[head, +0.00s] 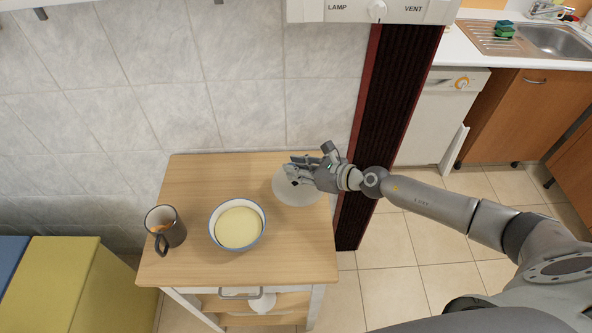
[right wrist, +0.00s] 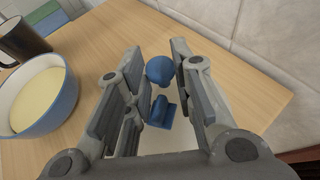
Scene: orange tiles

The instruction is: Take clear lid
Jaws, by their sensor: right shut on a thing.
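The clear lid (head: 298,196) is a pale see-through disc at the right side of the small wooden table (head: 190,262). My right gripper (head: 294,174) reaches over it from the right and is shut on it. In the right wrist view the lid's blue knob (right wrist: 160,70) shows between the fingers of the gripper (right wrist: 153,90). The fingers and wrist hide part of the lid in the head view. I cannot tell whether the lid touches the table. My left gripper is not in view.
A bowl of pale yellow food (head: 239,228) stands left of the lid. A dark mug (head: 166,229) stands at the table's left. A tiled wall (head: 240,90) rises behind, and a dark column (head: 392,100) stands close to the right. The front right tabletop is free.

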